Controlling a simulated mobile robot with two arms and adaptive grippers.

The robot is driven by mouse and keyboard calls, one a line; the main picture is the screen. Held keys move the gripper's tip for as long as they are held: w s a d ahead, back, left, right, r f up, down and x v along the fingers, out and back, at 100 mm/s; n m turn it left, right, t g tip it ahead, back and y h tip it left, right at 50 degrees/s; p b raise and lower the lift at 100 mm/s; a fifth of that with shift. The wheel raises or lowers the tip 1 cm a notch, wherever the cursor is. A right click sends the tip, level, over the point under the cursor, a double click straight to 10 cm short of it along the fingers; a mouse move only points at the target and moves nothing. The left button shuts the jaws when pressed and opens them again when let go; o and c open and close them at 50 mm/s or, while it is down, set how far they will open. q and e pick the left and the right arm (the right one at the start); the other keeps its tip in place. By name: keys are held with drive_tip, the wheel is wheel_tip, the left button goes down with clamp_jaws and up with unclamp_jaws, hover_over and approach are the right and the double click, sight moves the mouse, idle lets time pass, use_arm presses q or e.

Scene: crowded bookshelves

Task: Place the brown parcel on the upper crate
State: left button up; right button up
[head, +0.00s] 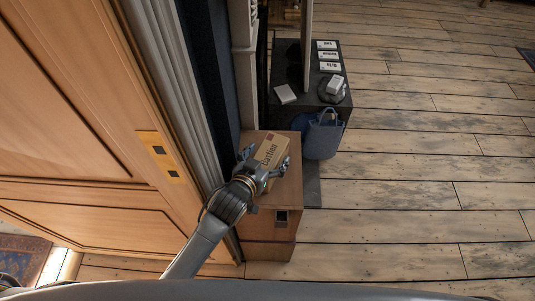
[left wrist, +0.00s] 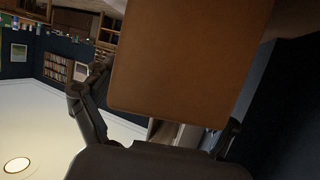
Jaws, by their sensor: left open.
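The brown parcel (head: 269,149), with dark lettering and a red mark, appears to rest on top of the upper crate (head: 290,190) in the head view. The upper crate is wooden, with a dark label or latch on its front, and sits above a lower wooden crate (head: 268,251). My left gripper (head: 263,161) is open at the parcel's near end, with one finger on each side. In the left wrist view the parcel (left wrist: 190,60) fills the upper middle, between the spread fingers (left wrist: 158,120). Finger contact cannot be told. My right gripper is out of view.
A wooden door (head: 70,100) and curtain-like folds (head: 170,70) are close on the left. Behind the crates are a blue bag (head: 322,136) and a dark table (head: 308,105) with white cards and small boxes. The plank floor (head: 430,190) to the right is clear.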

use_arm(q)
drive_tip(key=shift+r, duration=0.25)
drive_tip(key=v, duration=0.7)
drive_tip(key=shift+s+a, duration=0.15)
drive_tip(key=shift+s, duration=0.1)
